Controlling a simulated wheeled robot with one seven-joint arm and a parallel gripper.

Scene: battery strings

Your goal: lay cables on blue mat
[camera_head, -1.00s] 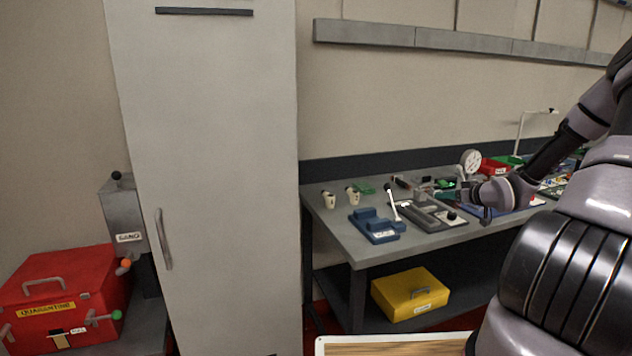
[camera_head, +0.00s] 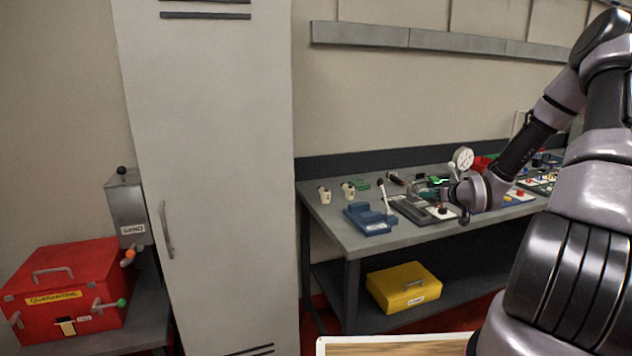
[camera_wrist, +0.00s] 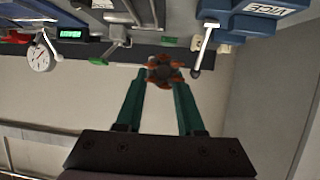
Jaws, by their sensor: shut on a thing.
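My gripper (camera_wrist: 162,78) has two green fingers that are shut on a small dark thing with orange-brown lobes (camera_wrist: 163,67). I cannot tell whether it is a cable. In the head view my gripper (camera_head: 463,208) is over the front part of the grey bench, right of the dark-grey fixture, and its fingertips are hard to make out. A blue flat surface (camera_head: 517,197), perhaps the blue mat, shows on the bench to the right, partly hidden by my arm. No loose cables can be made out.
A blue vice (camera_head: 370,218) stands at the bench's front left, with a dark-grey fixture (camera_head: 425,211) beside it. A dial gauge (camera_head: 463,158) stands behind my gripper. Cups (camera_head: 348,190) stand at the back left. A yellow box (camera_head: 402,287) sits on the lower shelf; a tall cabinet (camera_head: 215,180) stands left.

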